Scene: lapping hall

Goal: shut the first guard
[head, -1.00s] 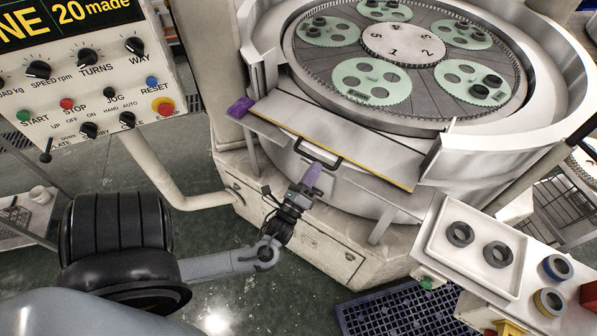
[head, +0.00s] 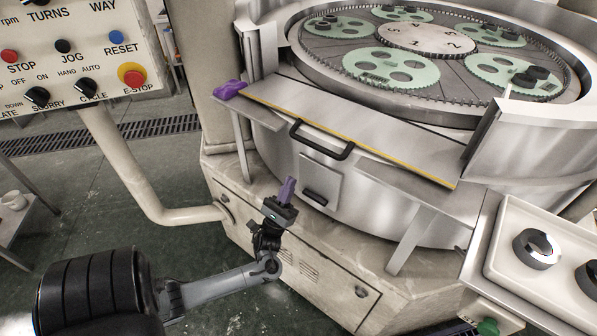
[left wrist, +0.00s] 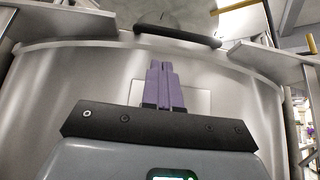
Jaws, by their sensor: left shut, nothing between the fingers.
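The guard (head: 345,118) is a flat grey panel with a yellow front edge, lying nearly level across the front opening of the round machine's rim. Its black bar handle (head: 322,142) sticks out at the front edge, and it also shows in the left wrist view (left wrist: 178,36). My left gripper (head: 289,181), with purple fingers, is in front of the machine's drum, below and left of the handle and apart from it. Its fingers (left wrist: 159,66) are together and empty, pointing up toward the handle in the left wrist view.
The control panel (head: 70,55) hangs at the upper left. A white tray with rings (head: 540,245) stands at the right. Green discs (head: 392,66) lie on the round plate. Open floor is at the left.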

